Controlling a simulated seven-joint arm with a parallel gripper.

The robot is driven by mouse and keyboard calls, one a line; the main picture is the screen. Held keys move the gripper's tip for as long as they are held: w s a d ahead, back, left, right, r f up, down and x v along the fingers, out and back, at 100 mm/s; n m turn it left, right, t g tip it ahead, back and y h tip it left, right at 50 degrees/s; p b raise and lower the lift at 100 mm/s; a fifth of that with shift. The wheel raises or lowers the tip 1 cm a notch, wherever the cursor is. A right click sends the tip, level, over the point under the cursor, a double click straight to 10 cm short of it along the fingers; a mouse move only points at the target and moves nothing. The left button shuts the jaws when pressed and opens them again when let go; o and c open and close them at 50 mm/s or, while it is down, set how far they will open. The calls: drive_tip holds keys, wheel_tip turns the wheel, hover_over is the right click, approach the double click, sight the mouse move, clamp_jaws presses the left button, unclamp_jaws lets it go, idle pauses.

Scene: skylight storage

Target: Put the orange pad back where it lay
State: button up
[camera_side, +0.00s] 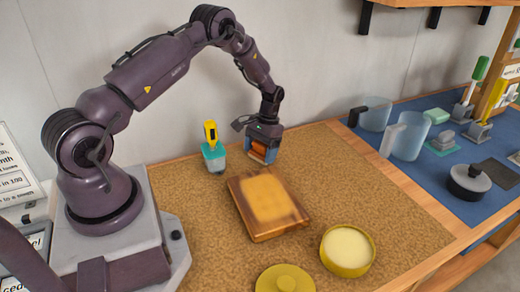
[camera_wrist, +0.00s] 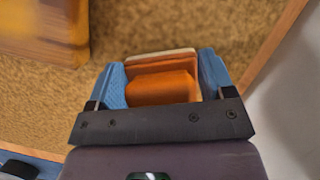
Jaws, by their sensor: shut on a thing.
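The orange pad (camera_side: 259,147) is between the fingers of my gripper (camera_side: 263,155), near the back edge of the cork-coloured work surface. In the wrist view the orange pad (camera_wrist: 162,88) shows a rounded orange body and a pale layer at its far edge. The blue fingers of my gripper (camera_wrist: 162,75) close on its left and right sides. The fingers hide part of the pad in the side view. I cannot tell whether its underside touches the surface.
A wooden block (camera_side: 242,212) with a yellowish top lies in front of my gripper. A teal-and-yellow bottle (camera_side: 213,158) stands left. A yellow tub (camera_side: 347,250) and yellow lid (camera_side: 285,281) are at the front. A blue mat (camera_side: 435,165) with jugs is right. Cork between is clear.

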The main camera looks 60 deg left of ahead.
drive_tip(key=o, duration=1.6)
drive_tip(key=shift+c, duration=0.2)
drive_tip(key=shift+r, duration=0.1)
drive_tip(key=shift+v, duration=3.9)
drive_tip(key=shift+w, duration=0.1)
drive_tip(key=v, duration=1.3)
